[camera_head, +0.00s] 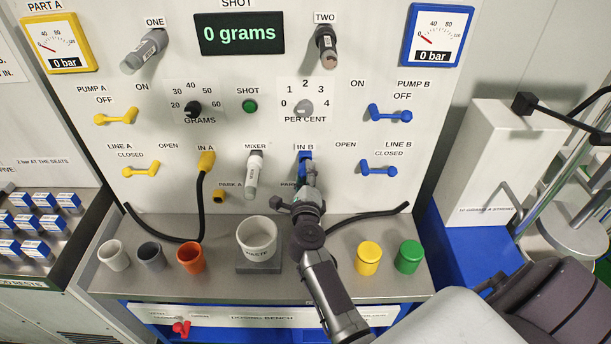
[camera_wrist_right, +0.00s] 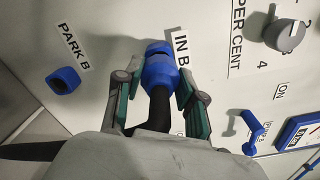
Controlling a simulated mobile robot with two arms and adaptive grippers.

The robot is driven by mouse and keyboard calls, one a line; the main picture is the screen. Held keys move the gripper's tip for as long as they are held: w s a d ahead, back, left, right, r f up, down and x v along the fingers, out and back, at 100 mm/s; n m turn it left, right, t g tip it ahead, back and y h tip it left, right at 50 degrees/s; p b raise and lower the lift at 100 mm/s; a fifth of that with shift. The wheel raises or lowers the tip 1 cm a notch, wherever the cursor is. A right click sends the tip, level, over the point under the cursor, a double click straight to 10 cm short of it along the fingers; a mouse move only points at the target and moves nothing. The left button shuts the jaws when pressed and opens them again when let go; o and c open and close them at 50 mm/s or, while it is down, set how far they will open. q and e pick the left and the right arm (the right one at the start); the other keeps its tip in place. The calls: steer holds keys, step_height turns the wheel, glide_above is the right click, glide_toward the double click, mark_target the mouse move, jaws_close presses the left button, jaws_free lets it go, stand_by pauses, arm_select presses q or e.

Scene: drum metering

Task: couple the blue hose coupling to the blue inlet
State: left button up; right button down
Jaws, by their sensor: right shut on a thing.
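The blue hose coupling (camera_wrist_right: 158,72) is between the fingers of my right gripper (camera_wrist_right: 155,95), which is shut on it, with the black hose running back from it. In the right wrist view the coupling's front end is at the panel beside the IN B label. Whether it is fully seated on the blue inlet cannot be told. In the head view a blue part (camera_head: 304,157) shows under the IN B label, and my right gripper (camera_head: 308,180) is in front of it, hiding most of the coupling. The left gripper is not in view.
The blue PARK B holder (camera_wrist_right: 63,80) is empty. The yellow coupling (camera_head: 206,160) is on IN A with its hose hanging. A WASTE cup (camera_head: 257,236), several small cups and yellow (camera_head: 368,257) and green (camera_head: 409,256) containers stand on the bench. Blue LINE B lever (camera_head: 378,170) is at CLOSED.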

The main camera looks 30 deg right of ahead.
steer(key=shift+x, duration=1.1)
steer(key=c, duration=1.1)
jaws_free()
steer(key=shift+r, duration=0.15)
steer(key=o, duration=0.5)
steer(key=shift+w+d, duration=0.1)
steer(key=shift+w, duration=0.05)
